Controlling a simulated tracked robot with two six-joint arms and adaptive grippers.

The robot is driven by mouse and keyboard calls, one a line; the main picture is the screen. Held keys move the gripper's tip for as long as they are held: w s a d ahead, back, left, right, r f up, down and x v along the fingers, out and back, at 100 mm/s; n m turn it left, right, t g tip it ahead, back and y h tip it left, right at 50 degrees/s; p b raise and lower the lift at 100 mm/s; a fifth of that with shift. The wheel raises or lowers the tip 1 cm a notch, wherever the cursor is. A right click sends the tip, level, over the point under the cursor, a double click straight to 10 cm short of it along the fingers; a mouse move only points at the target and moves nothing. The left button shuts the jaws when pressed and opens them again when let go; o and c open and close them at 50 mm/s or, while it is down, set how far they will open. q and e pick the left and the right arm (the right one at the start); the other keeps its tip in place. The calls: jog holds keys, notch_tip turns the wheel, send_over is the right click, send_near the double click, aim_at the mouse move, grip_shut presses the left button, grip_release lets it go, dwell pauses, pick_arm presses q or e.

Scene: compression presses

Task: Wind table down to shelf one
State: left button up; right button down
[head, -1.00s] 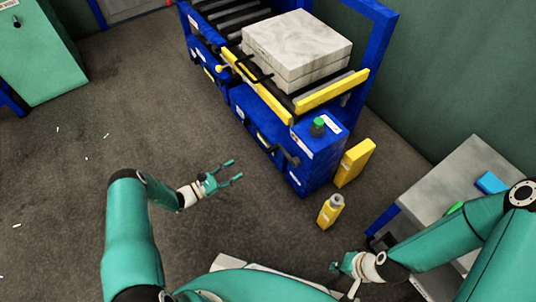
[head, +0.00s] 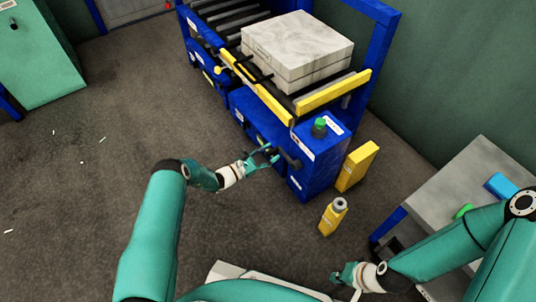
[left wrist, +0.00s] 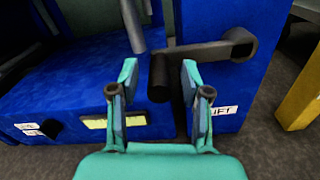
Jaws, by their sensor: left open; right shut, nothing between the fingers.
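The table is a blue roller frame (head: 300,135) with yellow rails, and it carries a thick marbled grey block (head: 298,48). A dark crank (head: 288,155) sticks out of the front of its blue end box; in the left wrist view the crank arm (left wrist: 205,50) runs left from a round hub to a black handle (left wrist: 159,78). My left gripper (head: 268,157) is open, with its fingertips (left wrist: 159,72) on either side of the handle; whether they touch it cannot be told. My right gripper (head: 344,277) is shut and empty at the bottom. No shelf marked one can be made out.
A yellow bottle (head: 332,216) and a yellow block (head: 356,166) stand on the floor right of the end box. A grey bench (head: 470,185) is at the right. A green knob (head: 319,127) tops the end box.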

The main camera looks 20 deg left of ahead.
pick_arm(q)
jog(key=shift+w, duration=0.1)
grip_shut()
jog(key=shift+a, duration=0.25)
jog(key=shift+d, duration=0.15)
